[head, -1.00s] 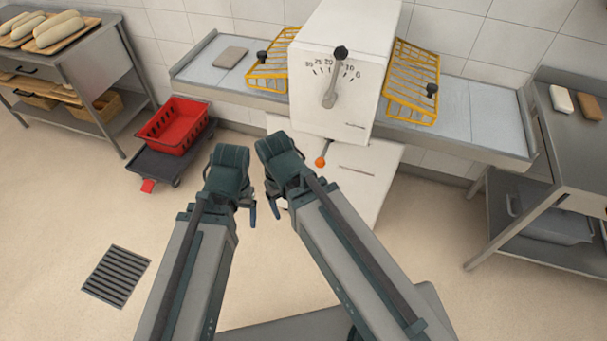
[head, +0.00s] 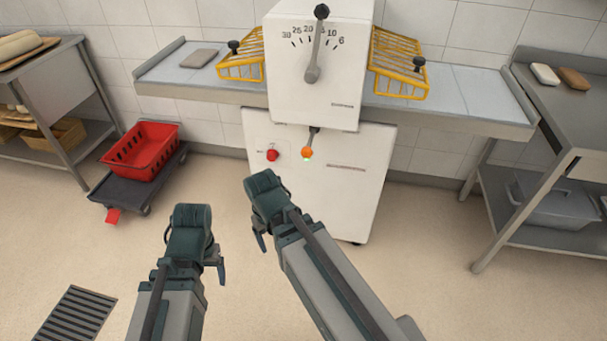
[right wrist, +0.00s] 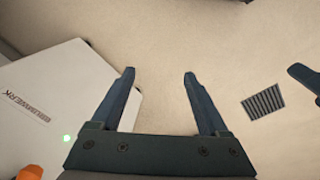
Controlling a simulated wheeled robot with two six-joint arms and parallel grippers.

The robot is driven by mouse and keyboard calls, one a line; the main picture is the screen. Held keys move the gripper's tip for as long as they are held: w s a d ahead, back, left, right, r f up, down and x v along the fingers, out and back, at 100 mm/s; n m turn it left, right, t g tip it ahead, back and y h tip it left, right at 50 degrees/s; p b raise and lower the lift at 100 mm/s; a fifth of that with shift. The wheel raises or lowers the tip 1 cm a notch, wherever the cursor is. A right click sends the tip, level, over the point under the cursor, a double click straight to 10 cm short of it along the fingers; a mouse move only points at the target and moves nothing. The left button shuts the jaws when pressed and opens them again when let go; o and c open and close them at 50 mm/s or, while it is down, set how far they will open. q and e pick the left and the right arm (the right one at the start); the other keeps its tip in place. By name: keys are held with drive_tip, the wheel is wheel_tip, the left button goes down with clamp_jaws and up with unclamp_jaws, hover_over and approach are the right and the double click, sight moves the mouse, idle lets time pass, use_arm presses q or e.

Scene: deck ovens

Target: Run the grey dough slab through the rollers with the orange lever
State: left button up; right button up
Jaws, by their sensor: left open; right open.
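The grey dough slab (head: 199,58) lies flat on the left belt (head: 165,75) of the white roller machine (head: 320,90). The orange lever knob (head: 307,153) hangs on a short dark rod below the dial housing. Its edge also shows in the right wrist view (right wrist: 30,172), at the lower left. My right gripper (head: 275,218) is open and empty, in front of and below the knob, apart from it. Its two open fingers (right wrist: 162,90) show only floor between them. My left gripper (head: 193,250) is open and empty, lower and to the left.
Yellow wire guards (head: 241,55) flank the dial housing, with another at right (head: 400,62). A red button (head: 271,155) is on the base. A red crate (head: 142,150) on a dolly stands left. A steel table (head: 575,100) stands right. Floor before the machine is clear.

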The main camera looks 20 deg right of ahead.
drive_tip(key=w+d+f+n+t+h+b, duration=0.1)
drive_tip(key=w+d+f+n+h+b, duration=0.2)
drive_tip(key=f+b, duration=0.4)
drive_tip(key=w+d+f+n+h+b, duration=0.1)
drive_tip(key=w+d+f+h+b, duration=0.1)
drive_tip(key=w+d+f+b, duration=0.35)
use_arm(q)
wheel_tip(320, 180, down, 17)
drive_tip(key=b, duration=0.1)
drive_tip(key=shift+r+b, duration=0.15)
drive_tip(key=shift+b, duration=0.15)
use_arm(e)
drive_tip(key=w+r+n+t+h, duration=0.3)
drive_tip(key=w+r+n+h, duration=0.1)
drive_tip(key=r, duration=0.5)
drive_tip(key=w+a+r+n+t+h, duration=0.1)
drive_tip(key=w+r+n+t+h, duration=0.3)
drive_tip(key=r+n+h, duration=0.2)
wheel_tip(320, 180, up, 3)
drive_tip(key=n, duration=0.3)
drive_tip(key=shift+w+a+n, duration=0.15)
drive_tip(key=shift+w+n, duration=0.15)
drive_tip(key=shift+w, duration=0.05)
drive_tip(key=shift+f, duration=0.1)
